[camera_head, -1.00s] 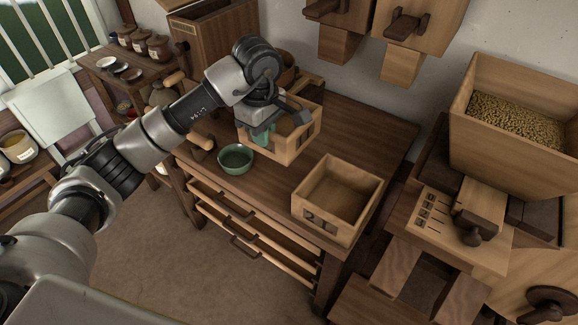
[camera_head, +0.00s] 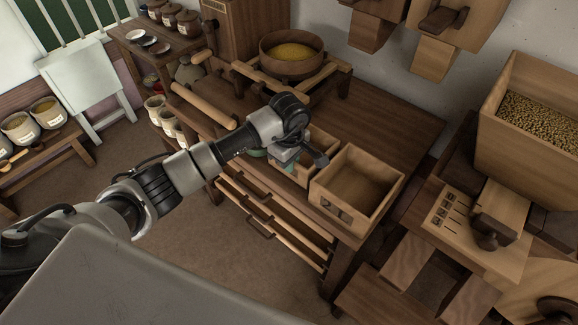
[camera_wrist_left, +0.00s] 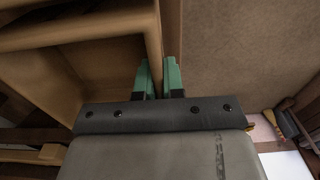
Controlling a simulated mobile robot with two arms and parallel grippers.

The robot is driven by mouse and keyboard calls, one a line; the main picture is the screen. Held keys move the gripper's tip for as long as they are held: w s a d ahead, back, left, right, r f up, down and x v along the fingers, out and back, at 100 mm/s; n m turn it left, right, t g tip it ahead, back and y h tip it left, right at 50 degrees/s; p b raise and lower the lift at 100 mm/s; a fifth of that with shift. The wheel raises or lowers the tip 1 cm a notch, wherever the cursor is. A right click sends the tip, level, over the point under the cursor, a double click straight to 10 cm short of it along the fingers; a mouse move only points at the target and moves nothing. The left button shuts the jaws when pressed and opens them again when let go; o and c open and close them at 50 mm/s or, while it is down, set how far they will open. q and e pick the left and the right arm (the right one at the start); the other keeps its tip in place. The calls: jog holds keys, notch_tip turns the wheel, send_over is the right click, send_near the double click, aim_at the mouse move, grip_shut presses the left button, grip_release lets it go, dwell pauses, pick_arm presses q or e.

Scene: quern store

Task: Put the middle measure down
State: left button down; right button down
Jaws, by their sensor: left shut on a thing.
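The middle measure, an open wooden box (camera_head: 322,145), is at the front part of the dark table, just left of the larger open wooden box (camera_head: 338,205). My left gripper (camera_head: 289,162) is shut on one of its walls. The left wrist view shows the green fingertips (camera_wrist_left: 159,78) on either side of the wall's edge, with the box's inside (camera_wrist_left: 100,68) to the left. The arm hides part of the measure. I cannot tell whether its bottom touches the table. My right gripper is not in view.
A round sieve of yellow meal (camera_head: 291,51) sits on a wooden stand at the back. The table (camera_head: 385,130) is clear behind the boxes. A grain hopper (camera_head: 505,130) stands at the right.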

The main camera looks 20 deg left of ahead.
pick_arm(q)
notch_tip(320, 180, down, 2)
jog(key=shift+f, duration=0.2)
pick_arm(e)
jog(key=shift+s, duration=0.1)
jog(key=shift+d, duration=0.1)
pick_arm(q)
jog(key=shift+f, duration=0.2)
jog(key=c, duration=1.2)
grip_release()
jog(key=shift+c, duration=0.2)
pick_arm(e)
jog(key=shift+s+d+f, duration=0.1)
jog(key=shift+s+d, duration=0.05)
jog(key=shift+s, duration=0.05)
pick_arm(q)
jog(key=shift+r, duration=0.4)
notch_tip(320, 180, up, 12)
jog(key=shift+f+b, duration=0.2)
jog(key=shift+b, duration=0.35)
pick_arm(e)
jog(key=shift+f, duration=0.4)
